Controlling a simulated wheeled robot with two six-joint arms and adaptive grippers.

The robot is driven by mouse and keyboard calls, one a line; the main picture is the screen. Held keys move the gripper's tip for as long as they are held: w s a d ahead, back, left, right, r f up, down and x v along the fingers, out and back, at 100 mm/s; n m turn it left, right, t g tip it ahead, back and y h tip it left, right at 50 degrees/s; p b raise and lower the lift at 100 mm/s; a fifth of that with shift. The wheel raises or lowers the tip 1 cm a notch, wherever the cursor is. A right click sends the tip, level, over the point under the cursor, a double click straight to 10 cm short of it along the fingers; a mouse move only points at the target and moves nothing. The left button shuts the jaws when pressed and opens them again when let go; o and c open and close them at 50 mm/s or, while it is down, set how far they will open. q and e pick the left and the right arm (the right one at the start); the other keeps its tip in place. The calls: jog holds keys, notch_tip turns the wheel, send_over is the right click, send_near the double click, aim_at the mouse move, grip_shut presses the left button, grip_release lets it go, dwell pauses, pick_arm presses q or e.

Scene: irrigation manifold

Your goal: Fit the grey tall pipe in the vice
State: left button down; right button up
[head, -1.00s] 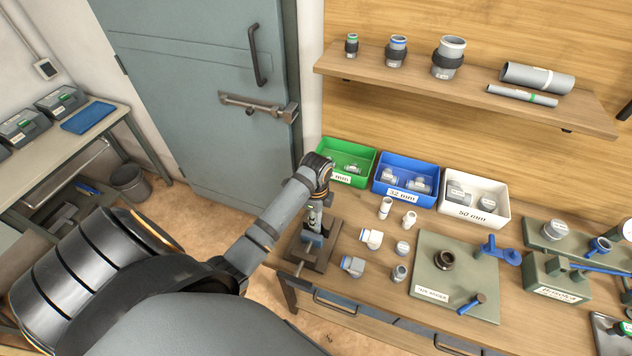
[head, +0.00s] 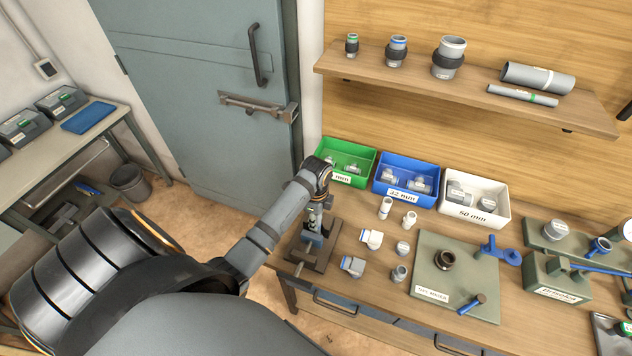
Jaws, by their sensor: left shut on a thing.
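My left gripper (head: 315,206) points down directly over the vice and is shut on the grey tall pipe (head: 314,218). Only a short grey part of the pipe shows between the fingers and the vice jaws. The pipe looks roughly upright, with its lower end at the jaws. I cannot tell how deep it sits, as the wrist and fingers hide much of it. My right gripper is not in view.
Green (head: 346,163), blue (head: 404,181) and white (head: 474,196) bins stand behind the vice and to its right. Several loose fittings lie right of the vice, near a green-grey board (head: 455,278). A shelf (head: 465,88) hangs above the bench.

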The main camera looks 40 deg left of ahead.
pick_arm(q)
jog(key=shift+f, duration=0.65)
dwell(0.3)
jog(key=c, duration=1)
grip_release()
jog(key=shift+o, duration=0.5)
jog(key=shift+o, duration=1.3)
